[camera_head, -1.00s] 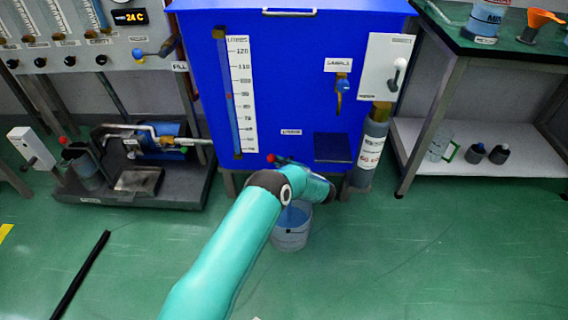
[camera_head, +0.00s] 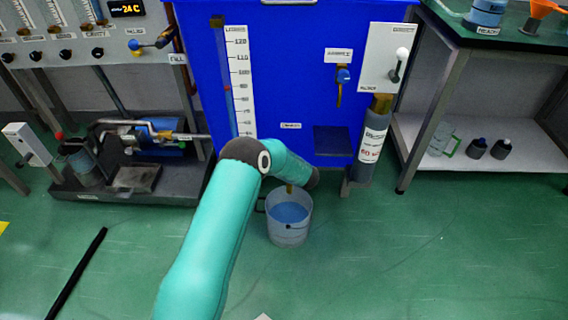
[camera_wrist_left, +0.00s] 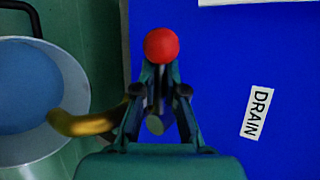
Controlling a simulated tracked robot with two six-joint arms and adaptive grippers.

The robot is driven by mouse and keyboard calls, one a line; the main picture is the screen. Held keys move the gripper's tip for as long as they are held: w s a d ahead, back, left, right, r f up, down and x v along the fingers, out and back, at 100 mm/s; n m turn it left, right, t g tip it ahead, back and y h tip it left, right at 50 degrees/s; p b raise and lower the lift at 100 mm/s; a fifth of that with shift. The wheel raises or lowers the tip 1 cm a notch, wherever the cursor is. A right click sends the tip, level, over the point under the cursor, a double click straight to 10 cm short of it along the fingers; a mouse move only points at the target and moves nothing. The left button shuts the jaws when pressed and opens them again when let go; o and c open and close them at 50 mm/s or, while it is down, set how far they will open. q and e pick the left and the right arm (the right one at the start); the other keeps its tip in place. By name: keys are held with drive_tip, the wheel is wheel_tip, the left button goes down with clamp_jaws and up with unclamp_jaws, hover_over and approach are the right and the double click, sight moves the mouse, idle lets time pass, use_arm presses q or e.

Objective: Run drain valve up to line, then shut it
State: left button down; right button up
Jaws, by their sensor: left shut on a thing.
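My left gripper (camera_wrist_left: 160,98) is shut on the drain valve's lever, with its red ball knob (camera_wrist_left: 161,45) showing just past the fingertips. The brass drain spout (camera_wrist_left: 82,123) curves out left of the fingers, over the bucket's edge. The pale bucket (camera_head: 290,234) stands on the floor below the blue tank (camera_head: 290,70) and holds blue liquid (camera_head: 288,212). A fill line on the bucket cannot be made out. A white DRAIN label (camera_wrist_left: 257,112) is on the tank. In the head view my arm hides the gripper and valve lever. My right gripper is not in view.
A litre gauge (camera_head: 240,75) runs down the tank front. A grey cylinder (camera_head: 374,135) stands right of the bucket. A pump on a dark tray (camera_head: 190,188) is at left. A shelved bench (camera_head: 480,135) is at right.

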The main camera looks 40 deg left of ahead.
use_arm(q)
drive_tip(key=shift+s+a+r, duration=0.1)
drive_tip(key=shift+s+a, duration=0.05)
drive_tip(key=shift+a, duration=0.35)
drive_tip(key=c, duration=1.3)
unclamp_jaws()
drive_tip(key=shift+o, duration=0.4)
drive_tip(key=shift+d+f, duration=0.2)
drive_tip(key=v, duration=1.2)
